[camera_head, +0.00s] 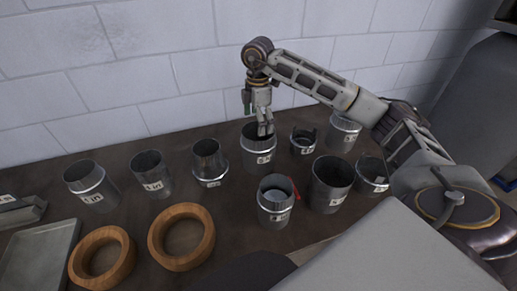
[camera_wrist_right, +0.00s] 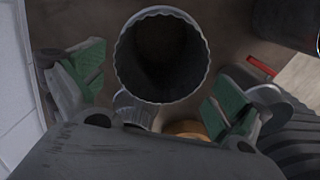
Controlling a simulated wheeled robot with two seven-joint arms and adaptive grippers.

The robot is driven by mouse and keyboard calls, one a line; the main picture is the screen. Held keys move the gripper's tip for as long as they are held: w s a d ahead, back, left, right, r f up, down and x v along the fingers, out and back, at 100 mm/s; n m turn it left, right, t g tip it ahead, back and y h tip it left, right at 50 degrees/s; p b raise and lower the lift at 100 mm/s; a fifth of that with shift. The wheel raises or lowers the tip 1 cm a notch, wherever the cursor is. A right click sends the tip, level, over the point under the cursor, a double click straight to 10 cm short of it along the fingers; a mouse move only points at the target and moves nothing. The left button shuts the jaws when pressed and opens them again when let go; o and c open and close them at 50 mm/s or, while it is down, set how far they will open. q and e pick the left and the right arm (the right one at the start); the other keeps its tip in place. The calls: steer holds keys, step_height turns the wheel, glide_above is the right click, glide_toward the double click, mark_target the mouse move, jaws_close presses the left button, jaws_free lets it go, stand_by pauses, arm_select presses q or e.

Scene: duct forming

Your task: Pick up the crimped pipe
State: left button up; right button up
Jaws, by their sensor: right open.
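The crimped pipe (camera_wrist_right: 162,92) shows in the wrist view as an open metal cylinder with a wavy rim, seen from above. In the head view the pipe (camera_head: 257,160) stands upright on the table near the wall, with a white label on its side. My right gripper (camera_head: 265,130) points down at its mouth. In the wrist view the green-padded fingers of this gripper (camera_wrist_right: 157,86) are spread open, one on each side of the pipe, with gaps to it. My left gripper is not in view.
Several other metal pipes stand close by, including one in front (camera_head: 275,216) and a wide one (camera_head: 330,190) to the right. Two wooden rings (camera_head: 181,261) and a grey tray (camera_head: 22,262) lie at front left. A red object (camera_wrist_right: 264,66) shows right of the pipe. The wall is close behind.

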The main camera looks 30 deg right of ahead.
step_height(320, 180, down, 4)
steer(key=shift+f, duration=0.2)
stand_by(0.5)
steer(key=c, duration=1.3)
steer(key=shift+o, duration=0.2)
steer(key=shift+r, duration=0.1)
step_height(320, 180, up, 10)
